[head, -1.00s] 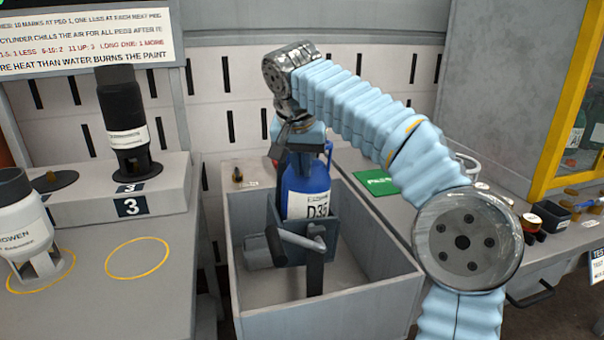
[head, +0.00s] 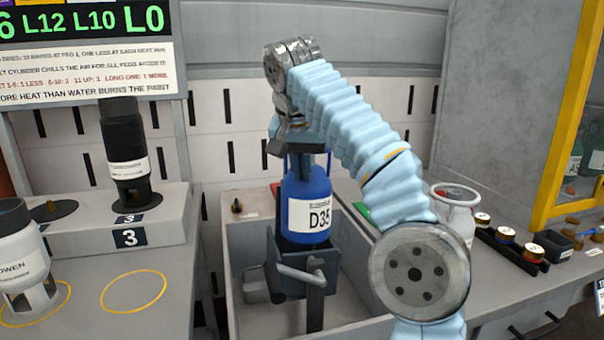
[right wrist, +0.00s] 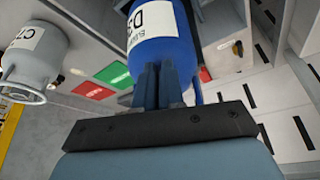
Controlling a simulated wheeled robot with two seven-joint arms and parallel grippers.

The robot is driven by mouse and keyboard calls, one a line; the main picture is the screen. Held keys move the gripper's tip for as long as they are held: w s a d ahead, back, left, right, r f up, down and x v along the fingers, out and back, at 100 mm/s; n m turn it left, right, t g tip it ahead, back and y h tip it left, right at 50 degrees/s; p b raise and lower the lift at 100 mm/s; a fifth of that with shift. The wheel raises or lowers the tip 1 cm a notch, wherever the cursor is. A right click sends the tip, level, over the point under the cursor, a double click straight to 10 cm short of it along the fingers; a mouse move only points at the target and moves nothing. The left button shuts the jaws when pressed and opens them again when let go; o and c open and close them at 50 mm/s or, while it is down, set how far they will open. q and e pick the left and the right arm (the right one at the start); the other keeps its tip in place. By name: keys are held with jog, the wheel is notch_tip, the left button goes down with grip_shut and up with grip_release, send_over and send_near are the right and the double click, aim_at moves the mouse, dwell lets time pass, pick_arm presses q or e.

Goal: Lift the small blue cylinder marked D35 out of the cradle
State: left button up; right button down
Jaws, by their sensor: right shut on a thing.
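The small blue cylinder (head: 307,200) with the white D35 label hangs upright from my right gripper (head: 305,160) in the head view. The gripper is shut on its top, and the exact grip is partly hidden by my wrist. The dark grey cradle (head: 288,268) stands in the open grey box, and the cylinder's base is at or just above its rim; I cannot tell if it is fully clear. In the right wrist view the blue cylinder (right wrist: 165,45) fills the middle beyond the dark gripper fingers (right wrist: 160,85). My left gripper is not in view.
The grey box (head: 360,330) surrounds the cradle. A white-grey cylinder (head: 457,212) stands right of my arm. A row of small capped items (head: 507,237) is on the right bench. A black cylinder (head: 125,155) stands at peg 3 on the left; a yellow ring (head: 133,291) is empty.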

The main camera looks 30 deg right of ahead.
jog(key=shift+r, duration=0.15)
jog(key=shift+s+a+r, duration=0.25)
jog(key=shift+s+r, duration=0.45)
jog(key=shift+s, duration=0.3)
jog(key=shift+s+a+r, duration=0.2)
jog(key=shift+s+r, duration=0.5)
jog(key=shift+s, duration=0.25)
